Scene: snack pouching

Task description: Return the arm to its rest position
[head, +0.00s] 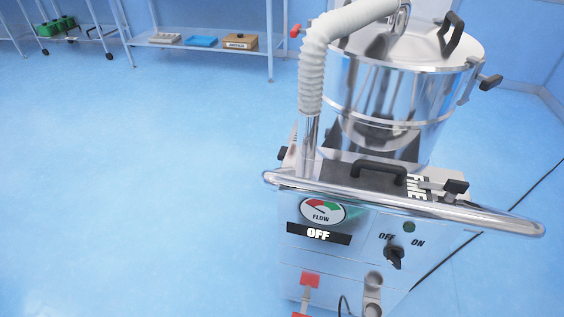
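Neither of my arms nor my grippers show in the head view. A wheeled-looking machine stands close in front at the right, with a polished steel drum (385,100) on top. A ribbed white hose (314,72) runs down its left side into a metal pipe. Its white front panel has a flow gauge (322,211), a sign (318,234) reading OFF, and a black rotary switch (395,256) between OFF and ON marks. A chrome handle bar (400,206) crosses the front. The base of the machine is cut off by the frame.
A metal shelf (200,45) at the back holds a small tray (165,39), a blue item (201,41) and a brown box (240,42). Green containers (55,27) stand at the far left. The blue floor (130,190) at left is clear.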

